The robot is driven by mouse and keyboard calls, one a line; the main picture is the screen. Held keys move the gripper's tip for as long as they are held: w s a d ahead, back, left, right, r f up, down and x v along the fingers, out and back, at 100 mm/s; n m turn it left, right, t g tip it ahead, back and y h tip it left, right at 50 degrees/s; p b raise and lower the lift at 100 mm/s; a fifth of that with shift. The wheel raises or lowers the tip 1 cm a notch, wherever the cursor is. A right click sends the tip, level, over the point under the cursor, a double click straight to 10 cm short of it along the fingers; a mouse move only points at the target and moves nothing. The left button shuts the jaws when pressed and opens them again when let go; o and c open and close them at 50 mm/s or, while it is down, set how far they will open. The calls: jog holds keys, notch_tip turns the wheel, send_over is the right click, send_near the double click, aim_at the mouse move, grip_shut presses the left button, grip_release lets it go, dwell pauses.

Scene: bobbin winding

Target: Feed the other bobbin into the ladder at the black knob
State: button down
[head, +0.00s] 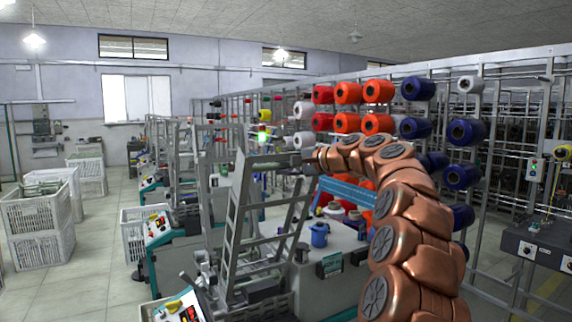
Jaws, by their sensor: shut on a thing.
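The ladder (236,212) is a tall, slanted grey metal frame with rungs at the front of the winding machine. My gripper (303,160) is at its upper right end, at the end of my copper-coloured arm. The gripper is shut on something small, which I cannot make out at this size. I cannot tell whether it touches the ladder. A dark knob-like part (302,253) is low beside the ladder's right side. A blue bobbin-like piece (319,235) stands on the machine's pale top (345,247).
Racks of red, orange, white and dark blue yarn cones (466,131) fill the right. White crates (42,215) stand on the floor at the left. A control panel (182,308) is low in front. Floor (95,265) is clear between crates and machines.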

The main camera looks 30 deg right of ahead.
jog(key=shift+w+f, duration=0.1)
jog(key=shift+f, duration=0.15)
jog(key=shift+w+d+f+b, duration=0.1)
jog(key=shift+w+f+b, duration=0.3)
jog(key=shift+f, duration=0.45)
jog(key=shift+w+a+f+b, duration=0.1)
jog(key=shift+w+f+b, duration=0.3)
jog(key=shift+f, duration=0.5)
jog(key=shift+w+d+f+b, duration=0.1)
jog(key=shift+w+f+b, duration=0.25)
jog(key=shift+f, duration=0.5)
jog(key=shift+f, duration=0.1)
jog(key=f, duration=0.1)
jog(key=w+f+b, duration=0.1)
jog(key=f, duration=0.1)
jog(key=shift+w+d+f, duration=0.1)
jog(key=shift+w+f, duration=0.3)
jog(key=c, duration=1)
grip_release()
jog(key=shift+o, duration=0.2)
jog(key=o, duration=0.3)
